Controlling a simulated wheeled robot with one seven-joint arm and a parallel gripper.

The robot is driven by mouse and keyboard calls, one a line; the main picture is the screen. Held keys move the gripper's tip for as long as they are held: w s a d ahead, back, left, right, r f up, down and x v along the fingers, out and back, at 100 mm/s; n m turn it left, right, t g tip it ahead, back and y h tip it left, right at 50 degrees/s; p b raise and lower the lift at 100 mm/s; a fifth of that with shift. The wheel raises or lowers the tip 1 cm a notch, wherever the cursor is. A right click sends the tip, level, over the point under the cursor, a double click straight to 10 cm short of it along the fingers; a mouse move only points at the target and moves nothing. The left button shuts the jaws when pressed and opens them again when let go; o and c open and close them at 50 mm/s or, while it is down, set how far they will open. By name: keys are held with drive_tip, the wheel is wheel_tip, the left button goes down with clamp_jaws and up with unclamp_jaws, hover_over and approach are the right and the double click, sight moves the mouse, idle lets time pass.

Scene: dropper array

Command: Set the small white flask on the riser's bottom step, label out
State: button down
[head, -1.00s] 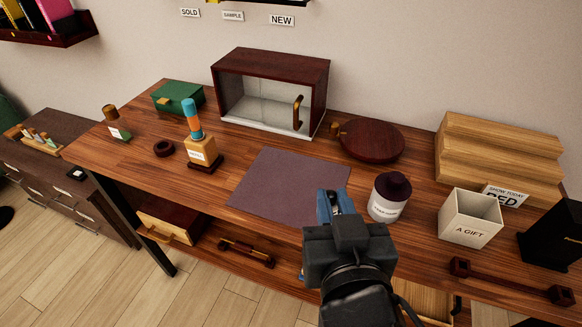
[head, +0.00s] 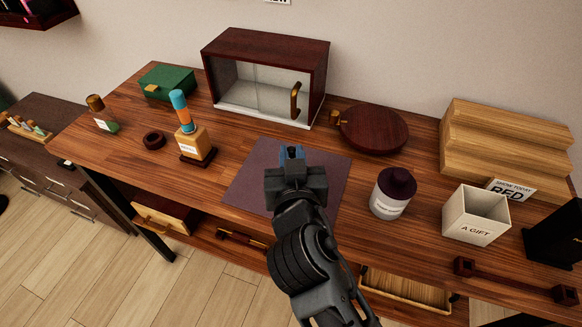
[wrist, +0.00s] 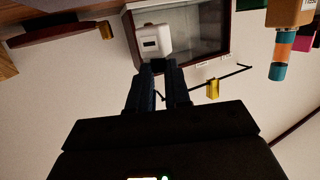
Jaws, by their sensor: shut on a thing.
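The small white flask (wrist: 152,42) shows in the wrist view, a squarish white body with a small dark mark on its face. My gripper (wrist: 158,72) is shut on it. In the head view my gripper (head: 291,153) is above the purple mat and hides the flask. The wooden riser (head: 505,125) stands at the back right of the bench, with stacked steps. A white card reading "SHOW TODAY RED" (head: 511,190) stands at the front of its bottom step.
A white jar with a dark lid (head: 392,195) and a white gift box (head: 475,218) stand between the mat (head: 250,175) and riser. A round dark board (head: 372,130) and a glass-fronted cabinet (head: 315,75) are behind. An amber dropper bottle (head: 192,143) is left.

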drive_tip(key=shift+w+a+f, duration=0.1)
drive_tip(key=shift+w+f, duration=0.05)
drive_tip(key=shift+w, duration=0.05)
drive_tip(key=shift+f, duration=2)
drive_tip(key=shift+f, duration=0.15)
drive_tip(key=c, duration=1.1)
unclamp_jaws()
drive_tip(key=s+r, duration=0.1)
drive_tip(key=s, duration=0.3)
drive_tip(key=s+b, duration=0.1)
drive_tip(key=s, duration=0.3)
drive_tip(key=s+r+b, duration=0.1)
drive_tip(key=s, duration=0.2)
drive_tip(key=shift+s+d+r, duration=0.35)
drive_tip(key=shift+s, duration=0.05)
